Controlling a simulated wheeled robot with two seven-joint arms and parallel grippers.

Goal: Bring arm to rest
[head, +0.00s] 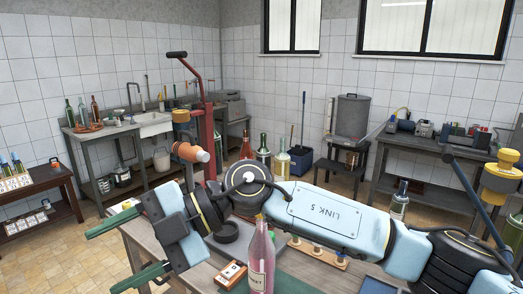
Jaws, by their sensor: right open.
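My right arm (325,212) comes in from the right and reaches across the front of the view above a workbench. My right gripper (101,262) is at the lower left, with its two green fingers spread apart and nothing between them. It points left, past the workbench's left side. My left gripper is not in view.
A pink bottle (262,262) stands on the workbench (143,240) in front of my arm. A wooden block (231,274) lies beside it. A red floor-standing machine (207,140) rises behind. Open tiled floor (60,258) lies at the left.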

